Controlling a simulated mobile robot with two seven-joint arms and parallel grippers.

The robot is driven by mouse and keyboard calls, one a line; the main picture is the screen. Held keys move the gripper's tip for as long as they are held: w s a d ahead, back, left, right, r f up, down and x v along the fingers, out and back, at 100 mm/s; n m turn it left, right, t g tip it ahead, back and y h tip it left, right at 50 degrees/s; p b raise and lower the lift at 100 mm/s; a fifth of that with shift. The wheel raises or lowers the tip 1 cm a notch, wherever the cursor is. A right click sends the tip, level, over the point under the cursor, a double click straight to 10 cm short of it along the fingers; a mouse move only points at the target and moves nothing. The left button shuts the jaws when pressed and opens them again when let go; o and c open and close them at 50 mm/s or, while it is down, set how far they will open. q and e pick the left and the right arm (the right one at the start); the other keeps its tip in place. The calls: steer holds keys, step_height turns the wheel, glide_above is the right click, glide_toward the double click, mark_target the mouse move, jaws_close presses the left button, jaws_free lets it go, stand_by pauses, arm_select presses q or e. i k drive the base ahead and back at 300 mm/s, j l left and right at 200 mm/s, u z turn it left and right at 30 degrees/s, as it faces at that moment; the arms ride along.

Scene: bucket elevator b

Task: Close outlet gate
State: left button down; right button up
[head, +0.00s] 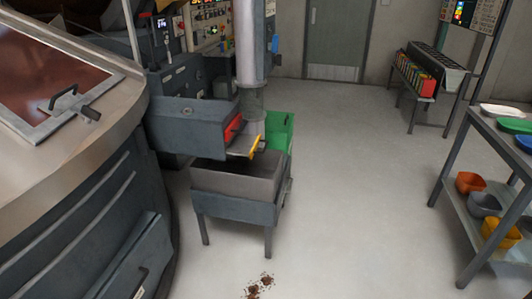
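The outlet assembly is in the middle left of the head view, under a grey vertical duct (249,45). A dark grey box-shaped housing (188,118) juts out beside the duct's lower end. At its right end is a red part (233,127). Next to it a light metal plate or chute, which seems to be the outlet gate (243,142), carries a yellow handle (255,147). I cannot tell how far the gate is open. A grey-brown bin (235,186) sits in a dark stand just below. Neither of my grippers is in view.
A large metal machine with a handled hatch (62,98) fills the left. A green bin (284,130) stands behind the outlet. Brown spill (260,287) lies on the floor in front. A shelf table with bowls (471,182) is at right. The floor between is clear.

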mark_target(242, 145)
steer(key=i+l+u, duration=0.15)
steer(key=i, duration=0.35)
steer(key=i+l+u, duration=0.15)
steer(key=i, duration=0.4)
steer(key=l, duration=0.1)
